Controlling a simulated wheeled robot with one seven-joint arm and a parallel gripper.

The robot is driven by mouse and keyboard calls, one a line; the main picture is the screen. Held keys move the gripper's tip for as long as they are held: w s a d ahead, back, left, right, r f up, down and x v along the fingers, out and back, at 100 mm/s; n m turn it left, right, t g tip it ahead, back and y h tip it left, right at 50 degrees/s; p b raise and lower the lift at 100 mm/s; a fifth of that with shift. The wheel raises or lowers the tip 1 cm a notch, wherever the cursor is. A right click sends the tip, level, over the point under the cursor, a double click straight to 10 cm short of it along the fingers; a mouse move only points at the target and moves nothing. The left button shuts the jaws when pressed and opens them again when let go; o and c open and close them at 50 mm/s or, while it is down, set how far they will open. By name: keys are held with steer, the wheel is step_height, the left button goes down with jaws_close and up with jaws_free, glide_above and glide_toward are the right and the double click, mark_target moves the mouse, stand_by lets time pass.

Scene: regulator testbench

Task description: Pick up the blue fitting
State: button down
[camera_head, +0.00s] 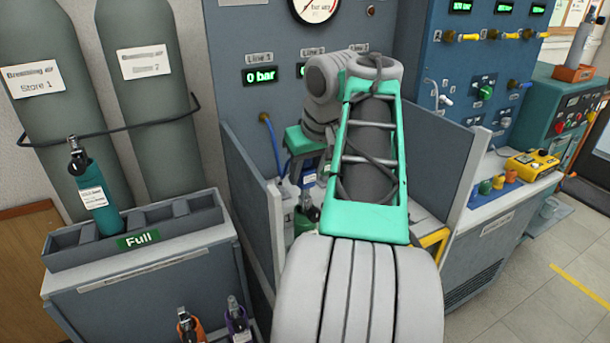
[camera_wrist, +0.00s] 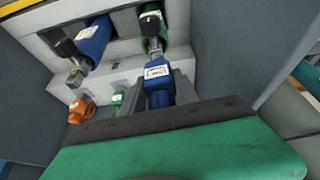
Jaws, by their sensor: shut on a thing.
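The blue fitting (camera_wrist: 158,72), with a white label, is in the middle of the wrist view. My gripper (camera_wrist: 170,92) has its grey fingers closed around the fitting's lower part. The fitting stands in front of a green cylinder (camera_wrist: 154,22) in the bay; I cannot tell whether they touch.
An orange fitting (camera_wrist: 80,108) and a small green one (camera_wrist: 118,99) are left of my gripper, below a blue cylinder (camera_wrist: 95,40). Side panels (camera_head: 252,195) wall the bay. A teal cylinder (camera_head: 95,195) stands in the left rack (camera_head: 190,212).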

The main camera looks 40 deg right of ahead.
steer(key=s+a+r+p, duration=0.4)
steer(key=s+r+p, duration=0.4)
steer(key=s, duration=0.5)
steer(key=shift+v, duration=1.15)
steer(key=shift+w+r, duration=0.1)
steer(key=shift+w, duration=0.05)
